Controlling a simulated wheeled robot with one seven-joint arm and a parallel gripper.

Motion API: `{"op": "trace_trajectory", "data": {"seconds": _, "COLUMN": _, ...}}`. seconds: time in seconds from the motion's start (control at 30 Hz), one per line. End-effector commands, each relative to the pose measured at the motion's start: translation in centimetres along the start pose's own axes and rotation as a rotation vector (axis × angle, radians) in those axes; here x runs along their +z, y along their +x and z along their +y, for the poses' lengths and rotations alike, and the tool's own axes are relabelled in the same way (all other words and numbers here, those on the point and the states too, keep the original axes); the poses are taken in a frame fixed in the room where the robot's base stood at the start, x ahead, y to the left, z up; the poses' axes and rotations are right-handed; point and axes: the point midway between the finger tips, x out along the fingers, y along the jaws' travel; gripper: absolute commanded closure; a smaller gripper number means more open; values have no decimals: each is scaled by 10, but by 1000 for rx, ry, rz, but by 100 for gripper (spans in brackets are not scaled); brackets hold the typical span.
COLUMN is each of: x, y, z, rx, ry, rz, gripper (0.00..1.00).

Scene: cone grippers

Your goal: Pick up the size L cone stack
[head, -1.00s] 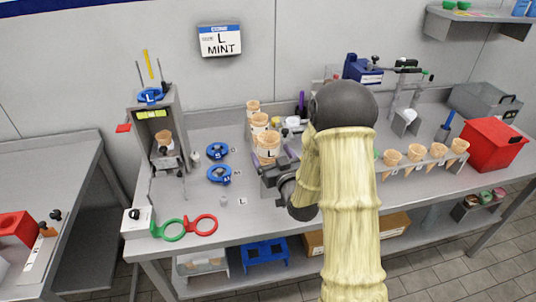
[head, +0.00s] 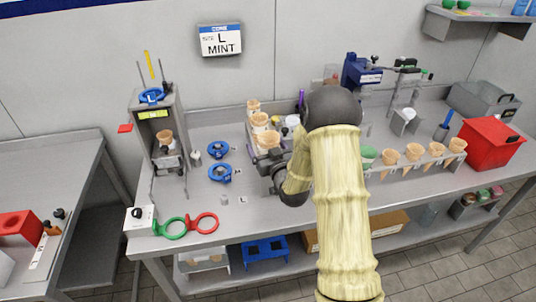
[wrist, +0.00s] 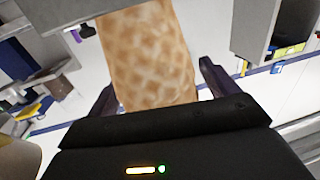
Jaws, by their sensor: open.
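Three stacks of tan waffle cones stand in a row going back on the bench in the head view. The nearest is the size L cone stack (head: 268,138), its lower part hidden behind my gripper (head: 271,164). In the wrist view, the waffle side of a cone stack (wrist: 150,50) fills the space ahead of my gripper (wrist: 158,85). The two dark purple fingers are open, one on each side of the stack. I cannot tell whether either finger touches it.
The middle stack (head: 259,119) and the back stack (head: 253,105) stand close behind. Blue rings (head: 218,150) lie to the left, beside a grey machine (head: 163,125). A cone rack (head: 412,165) is to the right.

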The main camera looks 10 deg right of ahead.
Motion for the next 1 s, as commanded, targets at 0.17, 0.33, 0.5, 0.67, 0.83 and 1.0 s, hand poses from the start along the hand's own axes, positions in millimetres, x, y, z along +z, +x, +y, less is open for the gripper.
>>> {"op": "trace_trajectory", "data": {"seconds": 0.17, "x": 0, "y": 0, "z": 0, "rx": 0, "ry": 0, "rz": 0, "gripper": 13}}
{"op": "trace_trajectory", "data": {"seconds": 0.33, "x": 0, "y": 0, "z": 0, "rx": 0, "ry": 0, "rz": 0, "gripper": 47}}
{"op": "trace_trajectory", "data": {"seconds": 0.5, "x": 0, "y": 0, "z": 0, "rx": 0, "ry": 0, "rz": 1, "gripper": 52}}
{"op": "trace_trajectory", "data": {"seconds": 0.67, "x": -1, "y": 0, "z": 0, "rx": 0, "ry": 0, "rz": 1, "gripper": 52}}
{"op": "trace_trajectory", "data": {"seconds": 0.83, "x": -9, "y": 0, "z": 0, "rx": 0, "ry": -1, "rz": 3, "gripper": 52}}
{"op": "trace_trajectory", "data": {"seconds": 1.0, "x": -30, "y": 0, "z": 0, "rx": 0, "ry": -2, "rz": 6, "gripper": 52}}
